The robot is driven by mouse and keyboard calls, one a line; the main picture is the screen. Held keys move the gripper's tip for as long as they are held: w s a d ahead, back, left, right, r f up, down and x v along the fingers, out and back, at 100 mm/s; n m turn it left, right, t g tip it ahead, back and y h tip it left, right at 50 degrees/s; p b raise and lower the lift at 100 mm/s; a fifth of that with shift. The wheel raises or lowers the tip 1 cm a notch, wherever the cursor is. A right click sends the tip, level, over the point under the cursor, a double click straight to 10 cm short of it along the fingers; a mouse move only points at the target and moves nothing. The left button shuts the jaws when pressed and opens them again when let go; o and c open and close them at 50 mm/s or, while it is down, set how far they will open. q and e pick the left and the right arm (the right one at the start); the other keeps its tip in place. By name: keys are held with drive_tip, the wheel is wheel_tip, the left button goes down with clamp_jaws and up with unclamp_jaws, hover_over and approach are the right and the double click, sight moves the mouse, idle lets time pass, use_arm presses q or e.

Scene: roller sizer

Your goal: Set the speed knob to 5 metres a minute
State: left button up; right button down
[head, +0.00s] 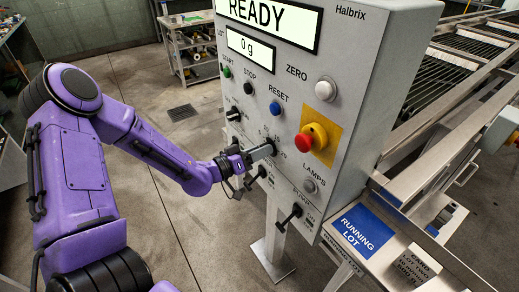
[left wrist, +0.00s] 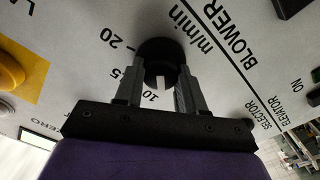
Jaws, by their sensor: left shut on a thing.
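The speed knob (left wrist: 160,50) is a round black knob on the grey control panel. In the left wrist view it sits between the two fingers of my left gripper (left wrist: 160,88), which is shut on it. The picture is turned, with printed 20, 15 and 10 and the word m/min around the knob. A pale mark shows between the fingers by the 10, but I cannot tell surely where the pointer stands; the 5 is not readable. In the head view my left gripper (head: 262,154) reaches the panel from the left and hides most of the knob. My right gripper is not in view.
The control panel (head: 352,90) carries a red emergency button (head: 304,142) on a yellow plate, a blue reset button (head: 275,108), a white zero button (head: 325,89) and black switches, one (head: 290,216) low down. A roller conveyor (head: 450,90) stands at right. Floor at left is open.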

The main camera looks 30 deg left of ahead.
use_arm(q)
drive_tip(key=n+p, duration=0.1)
drive_tip(key=n, duration=0.4)
drive_tip(key=shift+n, duration=0.4)
idle(0.3)
drive_tip(key=o, duration=1.1)
drive_tip(key=shift+c, duration=0.2)
drive_tip(key=b+v, duration=0.1)
drive_tip(key=v, duration=0.9)
drive_tip(key=shift+s+a, duration=0.15)
drive_tip(key=shift+a, duration=0.05)
drive_tip(key=shift+f, duration=0.1)
